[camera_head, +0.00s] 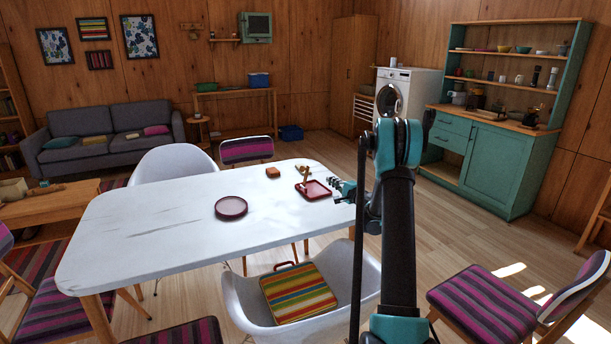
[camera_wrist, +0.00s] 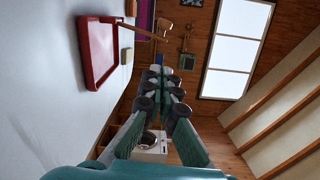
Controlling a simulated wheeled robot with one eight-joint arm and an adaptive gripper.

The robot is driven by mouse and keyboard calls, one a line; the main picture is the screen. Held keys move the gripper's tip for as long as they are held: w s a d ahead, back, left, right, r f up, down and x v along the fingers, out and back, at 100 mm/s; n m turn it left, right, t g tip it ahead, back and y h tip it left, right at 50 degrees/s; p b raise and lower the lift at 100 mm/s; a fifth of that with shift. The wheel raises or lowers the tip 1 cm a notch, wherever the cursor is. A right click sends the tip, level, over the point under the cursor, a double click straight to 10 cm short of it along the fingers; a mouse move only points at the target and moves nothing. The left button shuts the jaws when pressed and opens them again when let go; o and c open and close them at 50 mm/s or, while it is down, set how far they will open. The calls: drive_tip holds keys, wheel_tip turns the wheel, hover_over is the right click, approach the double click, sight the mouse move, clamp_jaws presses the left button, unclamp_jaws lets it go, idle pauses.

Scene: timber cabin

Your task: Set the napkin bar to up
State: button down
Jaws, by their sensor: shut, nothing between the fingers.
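The napkin holder is a red square tray (camera_head: 318,193) near the right end of the white table. Its wooden bar (camera_head: 304,176) rises at a slant above the tray's far left side. In the wrist view the red tray (camera_wrist: 84,50) lies on the table surface, and the wooden bar (camera_wrist: 139,29) sticks out from it, away from the tabletop, with a thicker end piece (camera_wrist: 164,25). My gripper (camera_head: 336,187) is just right of the tray, apart from the bar. In the wrist view my gripper (camera_wrist: 165,72) is shut and empty.
A round dark red plate (camera_head: 231,207) and a small wooden block (camera_head: 272,172) lie on the white table (camera_head: 150,235). A white chair (camera_head: 240,295) with a striped cushion stands at the near side. A striped chair (camera_head: 246,150) stands behind the table.

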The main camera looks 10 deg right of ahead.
approach(305, 169)
drive_tip(key=w+d, duration=0.1)
drive_tip(key=w, duration=0.4)
drive_tip(key=shift+w+a+f, duration=0.1)
drive_tip(key=shift+w+a, duration=0.1)
drive_tip(key=shift+a, duration=0.35)
drive_tip(key=shift+w+a+f, duration=0.1)
drive_tip(key=shift+w+a, duration=0.1)
drive_tip(key=shift+a, duration=0.35)
drive_tip(key=shift+w+a+r, duration=0.1)
drive_tip(key=shift+w+a, duration=0.1)
drive_tip(key=shift+a, duration=0.35)
drive_tip(key=shift+a, duration=0.15)
drive_tip(key=shift+a+r, duration=0.1)
drive_tip(key=shift+a, duration=0.5)
drive_tip(key=shift+d, duration=0.15)
